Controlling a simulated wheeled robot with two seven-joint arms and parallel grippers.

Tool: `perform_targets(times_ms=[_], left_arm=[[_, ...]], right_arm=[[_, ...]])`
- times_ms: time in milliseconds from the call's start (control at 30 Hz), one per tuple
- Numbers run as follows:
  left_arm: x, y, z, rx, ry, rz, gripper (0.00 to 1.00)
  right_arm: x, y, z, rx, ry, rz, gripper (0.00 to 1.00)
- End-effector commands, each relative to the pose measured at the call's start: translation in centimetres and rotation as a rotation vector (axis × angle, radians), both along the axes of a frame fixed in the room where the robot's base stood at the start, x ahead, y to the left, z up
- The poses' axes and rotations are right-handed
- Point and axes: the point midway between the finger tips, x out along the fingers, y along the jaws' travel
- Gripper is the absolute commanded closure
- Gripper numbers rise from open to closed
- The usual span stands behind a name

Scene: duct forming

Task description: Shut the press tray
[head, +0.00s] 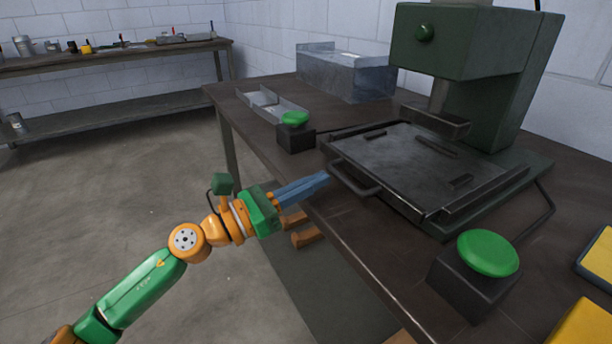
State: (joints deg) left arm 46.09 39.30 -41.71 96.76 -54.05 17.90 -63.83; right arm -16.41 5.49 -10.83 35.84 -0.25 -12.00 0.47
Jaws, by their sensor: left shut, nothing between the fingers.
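The press (470,60) is a dark green machine at the back right of the table. Its dark metal tray (400,160) lies flat in front of and under the press head, with a bar handle (352,180) on its left edge. The tray sticks out from under the head toward the table's edge. My left gripper (324,178) is shut and empty, its blue fingers pointing at the handle with their tips close beside it; I cannot tell if they touch. My right gripper is not in view.
Two black boxes with green buttons stand on the table, one behind the tray (295,120) and one in front (488,254). A metal duct (345,72) and a small channel piece (268,103) lie at the back. Yellow objects (590,325) are at the right. The floor at left is clear.

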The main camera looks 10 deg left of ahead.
Motion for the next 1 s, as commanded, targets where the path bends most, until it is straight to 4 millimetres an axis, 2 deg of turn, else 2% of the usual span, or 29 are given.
perform_targets(times_ms=[200, 467, 733, 1000], left_arm=[[-0.1, -0.3, 0.1, 0.000, 0.001, 0.000, 1.00], [0.1, -0.4, 0.1, -0.001, 0.002, 0.000, 1.00], [2.3, -3.5, 0.1, -0.003, 0.000, 0.000, 1.00], [2.5, -3.9, 0.1, -0.001, 0.000, 0.000, 1.00]], right_arm=[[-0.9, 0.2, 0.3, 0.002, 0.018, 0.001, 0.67], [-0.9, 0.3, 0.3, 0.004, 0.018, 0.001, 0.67], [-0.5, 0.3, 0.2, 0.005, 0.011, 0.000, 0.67], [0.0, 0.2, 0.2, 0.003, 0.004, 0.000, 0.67]])
